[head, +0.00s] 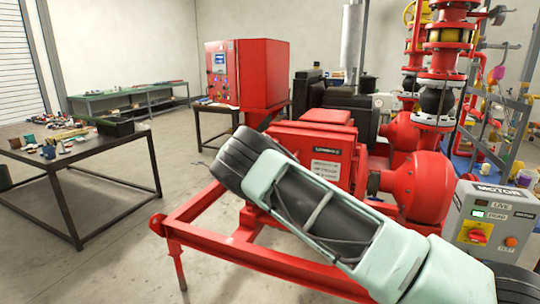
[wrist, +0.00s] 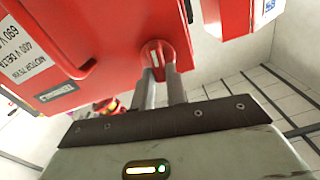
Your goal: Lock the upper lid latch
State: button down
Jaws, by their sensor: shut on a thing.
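In the wrist view a red latch knob (wrist: 154,54) with a white mark sits at the edge of a red box (wrist: 100,50) with white labels. My gripper (wrist: 161,72) is shut on this knob, with a grey finger on either side of it. I cannot tell from this view alone whether it is the upper latch. In the head view the red motor box (head: 318,140) with its lid stands behind my pale green arm. My arm hides the gripper and the latch there.
A grey control box (head: 490,225) with a red and yellow switch stands at the right. A red pump casing (head: 415,187) is beside the motor, and the red frame rail (head: 235,250) runs below. A table (head: 90,165) with loose items stands at the left, with free floor between.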

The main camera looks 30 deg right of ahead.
jog(key=shift+s+d+f+m+b, duration=0.1)
jog(key=shift+s+f+m+b, duration=0.1)
jog(key=shift+m+b, duration=2.95)
jog(key=shift+s+d+f+m+b, duration=0.1)
jog(key=shift+f+m+b, duration=0.1)
jog(key=shift+m+b, duration=3)
jog(key=shift+s+d+f+m+b, duration=0.15)
jog(key=shift+m+b, duration=1.6)
jog(key=shift+b, duration=2.75)
jog(key=shift+a, duration=0.1)
jog(key=c, duration=1.4)
grip_release()
jog(key=b+v, duration=0.2)
jog(key=v, duration=1.5)
jog(key=shift+b, duration=0.3)
jog(key=shift+s+a, duration=0.1)
jog(key=shift+a, duration=0.1)
